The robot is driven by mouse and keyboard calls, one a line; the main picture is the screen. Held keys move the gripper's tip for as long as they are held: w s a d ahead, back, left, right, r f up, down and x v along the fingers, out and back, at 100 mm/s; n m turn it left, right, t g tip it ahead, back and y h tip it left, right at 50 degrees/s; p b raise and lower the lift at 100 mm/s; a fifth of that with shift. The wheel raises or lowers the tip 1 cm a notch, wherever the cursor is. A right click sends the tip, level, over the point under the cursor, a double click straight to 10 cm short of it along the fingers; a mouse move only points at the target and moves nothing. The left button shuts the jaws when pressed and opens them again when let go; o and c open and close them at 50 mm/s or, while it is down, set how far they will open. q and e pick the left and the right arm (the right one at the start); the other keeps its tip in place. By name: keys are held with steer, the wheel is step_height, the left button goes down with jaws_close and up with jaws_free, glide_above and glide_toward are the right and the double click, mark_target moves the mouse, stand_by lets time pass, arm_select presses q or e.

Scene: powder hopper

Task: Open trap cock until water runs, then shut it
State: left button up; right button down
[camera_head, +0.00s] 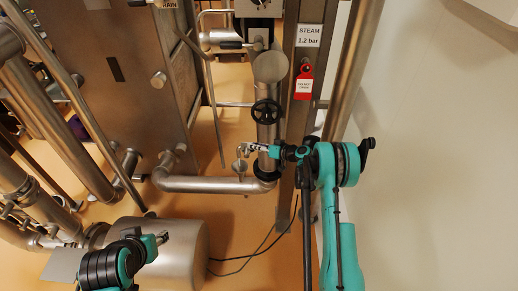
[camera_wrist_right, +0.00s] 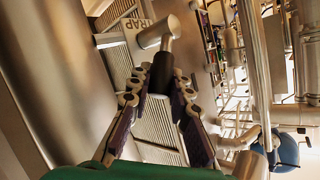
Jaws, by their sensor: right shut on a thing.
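My right gripper (camera_head: 260,147) reaches in from the right to the lower end of the vertical steel pipe. In the right wrist view its two fingers (camera_wrist_right: 160,88) are closed on the dark grip of the trap cock lever (camera_wrist_right: 161,72). A steel cylindrical part (camera_wrist_right: 157,31) is at the lever's far end, by a plate lettered "TRAP" (camera_wrist_right: 142,38). In the head view a small spout and cup (camera_head: 240,165) sit just left of the gripper; I cannot make out water there. The cock body is mostly hidden. My left arm (camera_head: 122,265) is at the lower left, its fingers unclear.
A red tag (camera_head: 304,83) hangs on the post below a "STEAM 1.2 bar" sign (camera_head: 308,35). Bare wall is at right.

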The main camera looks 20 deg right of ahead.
mark_target(245, 153)
steer(key=a+h+p, duration=0.1)
steer(key=a+r+n+g+h, duration=0.1)
steer(key=shift+w+a+r+g+h+p, duration=0.1)
steer(key=shift+w+r+g+h+p, duration=0.1)
steer(key=shift+w+g+h+p, duration=0.15)
steer(key=a+h, duration=0.1)
steer(key=a+n+g+h+p, duration=0.1)
steer(key=h, duration=0.1)
steer(key=shift+w+n, duration=0.25)
steer(key=shift+n, duration=0.05)
steer(key=shift+a+g+h, duration=0.2)
steer(key=shift+g+h, duration=0.05)
steer(key=shift+h, duration=0.1)
steer(key=shift+a, duration=0.25)
steer(key=c, duration=1.4)
jaws_free()
steer(key=shift+w+f, duration=0.1)
steer(key=shift+o, duration=0.2)
steer(key=shift+a, duration=0.1)
